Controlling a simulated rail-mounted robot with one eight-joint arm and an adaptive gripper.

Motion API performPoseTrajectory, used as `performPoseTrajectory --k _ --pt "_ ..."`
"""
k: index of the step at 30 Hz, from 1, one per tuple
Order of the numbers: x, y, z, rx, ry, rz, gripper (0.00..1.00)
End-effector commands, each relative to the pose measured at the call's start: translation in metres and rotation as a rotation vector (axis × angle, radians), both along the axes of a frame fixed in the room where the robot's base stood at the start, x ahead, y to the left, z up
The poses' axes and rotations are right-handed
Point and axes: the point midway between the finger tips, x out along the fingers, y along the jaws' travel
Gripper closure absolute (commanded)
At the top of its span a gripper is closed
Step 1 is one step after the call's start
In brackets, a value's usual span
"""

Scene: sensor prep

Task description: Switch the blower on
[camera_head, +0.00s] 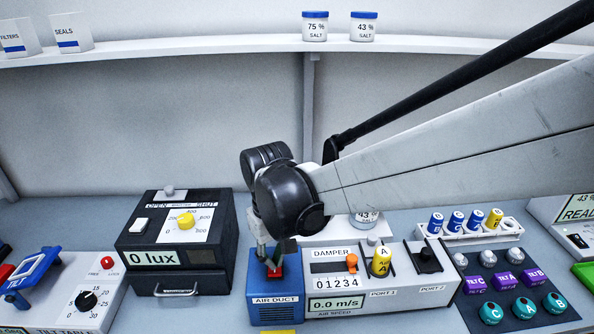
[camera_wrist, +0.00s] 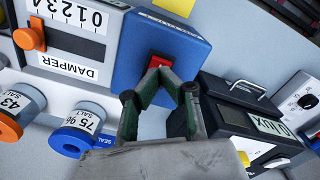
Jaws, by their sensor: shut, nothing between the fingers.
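The blower is the blue air duct box (camera_head: 272,292), which carries a red switch (camera_head: 274,272) on its top. In the wrist view the blue box (camera_wrist: 185,35) and its red switch (camera_wrist: 158,61) lie ahead of the fingers. My gripper (camera_head: 270,262) points down over the switch, its fingers shut and empty. In the wrist view the fingertips of my gripper (camera_wrist: 160,74) are at the switch's edge and cover part of it; I cannot tell whether they touch it. The air speed display (camera_head: 334,304) reads 0.0 m/s.
The damper panel (camera_head: 325,268) with its orange knob (camera_head: 351,260) adjoins the box on the right. The dark lux box (camera_head: 176,257) stands close on the left. Salt jars (camera_wrist: 75,139) show in the wrist view. My arm crosses the upper right.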

Motion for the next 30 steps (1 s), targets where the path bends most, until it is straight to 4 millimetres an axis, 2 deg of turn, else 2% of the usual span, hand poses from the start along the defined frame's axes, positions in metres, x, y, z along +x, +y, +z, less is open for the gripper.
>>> performPoseTrajectory --k 30 --pt "0.0000 0.0000 -0.0054 0.000 0.000 0.000 1.00"
